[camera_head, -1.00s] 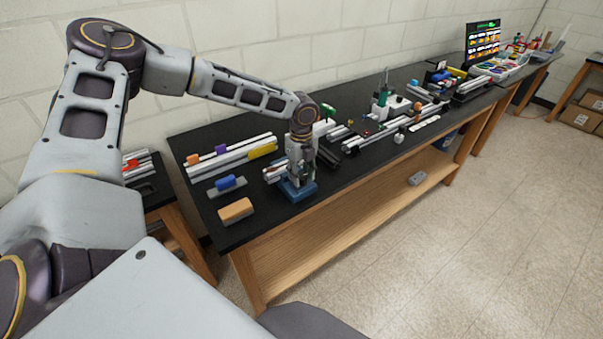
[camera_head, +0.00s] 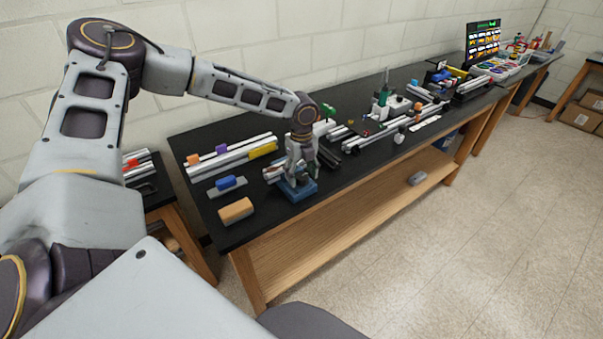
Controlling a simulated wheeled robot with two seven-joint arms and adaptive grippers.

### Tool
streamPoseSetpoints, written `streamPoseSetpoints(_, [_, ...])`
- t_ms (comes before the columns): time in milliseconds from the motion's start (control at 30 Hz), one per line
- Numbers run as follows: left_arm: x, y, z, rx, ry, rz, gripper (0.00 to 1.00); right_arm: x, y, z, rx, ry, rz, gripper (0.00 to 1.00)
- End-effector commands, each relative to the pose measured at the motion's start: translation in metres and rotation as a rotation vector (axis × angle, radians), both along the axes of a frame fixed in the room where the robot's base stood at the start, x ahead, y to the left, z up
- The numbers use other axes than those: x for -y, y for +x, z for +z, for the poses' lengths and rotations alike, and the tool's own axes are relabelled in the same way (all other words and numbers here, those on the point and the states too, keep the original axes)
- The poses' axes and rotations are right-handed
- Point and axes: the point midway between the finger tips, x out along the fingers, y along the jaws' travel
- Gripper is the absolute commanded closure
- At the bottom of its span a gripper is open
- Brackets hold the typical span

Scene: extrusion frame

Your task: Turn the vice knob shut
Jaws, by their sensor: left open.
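The vice (camera_head: 299,190) has a blue base and stands near the front edge of the black bench. My left gripper (camera_head: 300,172) points down right over the vice and is open. The gripper covers most of the vice's upper part, so the knob cannot be made out. I cannot tell whether the fingers touch the knob. A light metal extrusion (camera_head: 272,173) shows at the vice's left side. My right gripper does not show.
On the black bench (camera_head: 275,222), an orange-tan block (camera_head: 236,211) and a blue-handled tool (camera_head: 226,184) lie left of the vice. Extrusion bars (camera_head: 232,158) lie behind. A green-and-white machine (camera_head: 386,100) and other parts stand to the right.

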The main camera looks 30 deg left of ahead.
Motion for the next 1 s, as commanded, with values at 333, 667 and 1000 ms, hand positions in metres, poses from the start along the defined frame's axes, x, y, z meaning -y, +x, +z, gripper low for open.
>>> streamPoseSetpoints(333, [0.000,0.000,0.005,0.000,-0.001,0.001,0.40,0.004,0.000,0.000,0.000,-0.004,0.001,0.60])
streamPoseSetpoints(667, [0.000,0.001,0.038,0.002,0.000,0.001,0.40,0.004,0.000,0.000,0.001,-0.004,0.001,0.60])
streamPoseSetpoints(1000, [0.000,0.001,0.086,0.003,-0.001,0.000,0.40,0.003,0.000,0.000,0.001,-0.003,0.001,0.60])
